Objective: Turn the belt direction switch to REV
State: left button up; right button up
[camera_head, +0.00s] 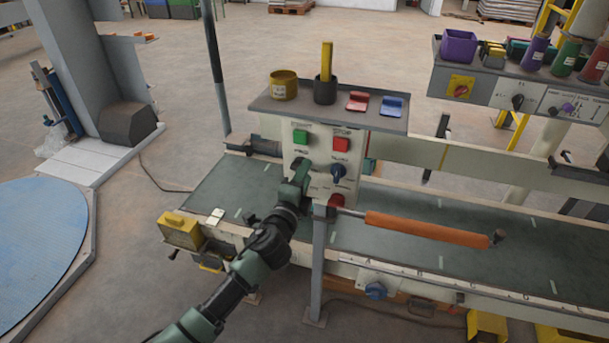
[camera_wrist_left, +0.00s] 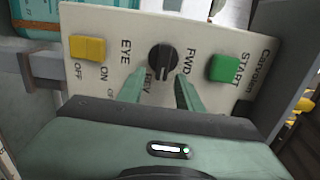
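The belt direction switch is a black round knob (camera_wrist_left: 162,58) on the pale control panel (camera_wrist_left: 95,20), between the labels FWD and REV. Which label it points at is hard to tell. My left gripper (camera_wrist_left: 161,80) is open, its two green fingers apart and pointing at the knob, with the tips close to its lower edge. I cannot tell if they touch it. In the head view my left gripper (camera_head: 300,168) is in front of the panel's left side, below the green button, and hides the knob. My right gripper is not in view.
A green START button (camera_wrist_left: 224,68) and a yellow EYE switch (camera_wrist_left: 87,48) flank the knob. An orange-sleeved bar (camera_head: 425,228) extends over the conveyor belt (camera_head: 480,250). Pots stand on the shelf above.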

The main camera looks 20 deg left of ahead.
pick_arm(q)
jog(key=shift+s, duration=0.1)
jog(key=s+b, duration=0.1)
jog(key=s, duration=0.6)
jog(key=shift+s+a, duration=0.15)
jog(key=shift+s, duration=0.15)
